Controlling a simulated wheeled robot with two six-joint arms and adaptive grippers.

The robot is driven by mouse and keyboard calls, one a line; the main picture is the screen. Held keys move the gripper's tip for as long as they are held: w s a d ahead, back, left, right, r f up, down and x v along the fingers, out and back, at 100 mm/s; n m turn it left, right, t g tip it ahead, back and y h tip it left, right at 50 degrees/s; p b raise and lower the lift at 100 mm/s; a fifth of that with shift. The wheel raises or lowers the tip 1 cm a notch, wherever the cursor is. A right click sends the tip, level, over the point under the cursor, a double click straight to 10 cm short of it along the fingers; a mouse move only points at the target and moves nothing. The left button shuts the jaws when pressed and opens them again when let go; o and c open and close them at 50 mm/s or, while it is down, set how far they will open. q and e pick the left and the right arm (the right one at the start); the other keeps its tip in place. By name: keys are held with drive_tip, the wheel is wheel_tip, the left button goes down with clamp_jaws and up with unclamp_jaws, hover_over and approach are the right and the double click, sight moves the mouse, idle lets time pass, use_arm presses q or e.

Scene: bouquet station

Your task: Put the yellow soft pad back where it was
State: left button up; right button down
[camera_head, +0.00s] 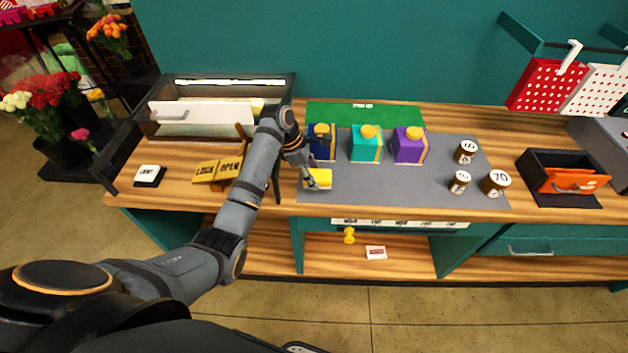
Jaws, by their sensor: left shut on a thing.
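The yellow soft pad (319,180) is at the front left of the grey mat (400,188), just in front of the dark blue box. My left gripper (316,180) points down at it from the left and is shut on the pad, covering part of it. I cannot tell whether the pad touches the mat or is slightly above it. My right gripper is not in view.
Blue (322,149), teal (365,148) and purple (409,149) boxes stand behind the pad, near a green mat (330,113). Numbered jars (495,183) stand to the right. A LOCK/OPEN sign (217,170) is left of my gripper. Bare mat lies right of the pad.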

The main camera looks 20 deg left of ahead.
use_arm(q)
drive_tip(key=shift+w+f, duration=0.25)
drive_tip(key=shift+f, duration=0.05)
wheel_tip(320, 180, down, 2)
drive_tip(key=shift+f+p, duration=0.25)
drive_tip(key=shift+p, duration=0.45)
drive_tip(key=shift+f, duration=0.35)
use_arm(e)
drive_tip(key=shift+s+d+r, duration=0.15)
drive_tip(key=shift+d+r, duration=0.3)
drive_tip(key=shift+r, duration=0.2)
use_arm(q)
drive_tip(key=o, duration=1.1)
drive_tip(key=shift+f, duration=0.15)
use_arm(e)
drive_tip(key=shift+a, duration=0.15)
use_arm(q)
drive_tip(key=b+v, duration=0.2)
drive_tip(key=v, duration=1)
drive_tip(key=shift+r, duration=0.2)
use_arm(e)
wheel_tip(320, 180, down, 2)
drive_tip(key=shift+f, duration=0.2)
